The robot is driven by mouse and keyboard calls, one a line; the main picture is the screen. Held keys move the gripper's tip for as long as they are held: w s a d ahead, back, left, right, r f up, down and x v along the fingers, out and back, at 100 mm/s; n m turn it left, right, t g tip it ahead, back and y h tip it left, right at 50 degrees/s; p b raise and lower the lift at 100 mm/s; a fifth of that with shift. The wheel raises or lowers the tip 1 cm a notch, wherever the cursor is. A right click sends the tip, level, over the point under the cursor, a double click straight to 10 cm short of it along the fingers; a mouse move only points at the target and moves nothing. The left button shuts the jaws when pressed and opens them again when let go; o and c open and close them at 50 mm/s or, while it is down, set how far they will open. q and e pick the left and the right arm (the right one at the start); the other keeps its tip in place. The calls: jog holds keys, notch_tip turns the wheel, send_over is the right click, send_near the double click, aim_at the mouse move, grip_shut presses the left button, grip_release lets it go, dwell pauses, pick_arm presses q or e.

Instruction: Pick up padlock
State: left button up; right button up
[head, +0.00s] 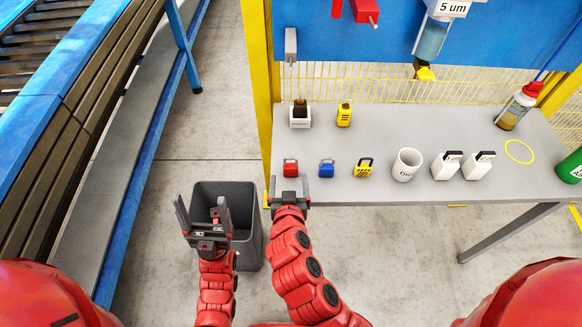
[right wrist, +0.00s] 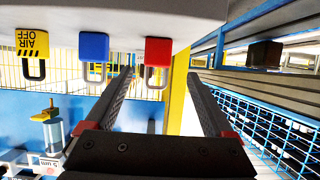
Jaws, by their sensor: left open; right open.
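A red padlock (head: 290,169), a blue padlock (head: 327,169) and a yellow padlock (head: 363,169) stand in a row near the front left of the grey table. My right gripper (head: 289,182) is open and empty at the table's front edge, just in front of the red padlock. In the right wrist view, the red padlock (right wrist: 158,51) appears upside down, between and beyond the fingertips. The blue padlock (right wrist: 94,46) and yellow padlock (right wrist: 33,42) hang to its left there. My left gripper (head: 202,204) is open and empty over the dark bin, left of the table.
The grey table (head: 250,190) also holds a white mug (head: 407,164), two white boxy items (head: 447,165), a small white box (head: 300,116) and a yellow item (head: 344,115). A grey bin (head: 250,236) stands on the floor. A conveyor (head: 130,130) runs along the left.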

aim_at(290, 169)
jog(key=p+x, duration=0.1)
jog(key=x, duration=0.3)
jog(key=shift+w, duration=0.35)
jog(key=shift+w+f+p, duration=0.1)
jog(key=shift+w+p, duration=0.2)
jog(key=shift+p, duration=0.1)
jog(key=p+x, duration=0.1)
jog(key=x, duration=0.1)
jog(key=p+x, duration=0.1)
jog(key=shift+w+d+f, duration=0.1)
jog(key=shift+w+d, duration=0.1)
jog(key=shift+w, duration=0.2)
jog(key=shift+w+f, duration=0.2)
jog(key=shift+w, duration=0.1)
grip_shut()
jog(key=shift+r, duration=0.2)
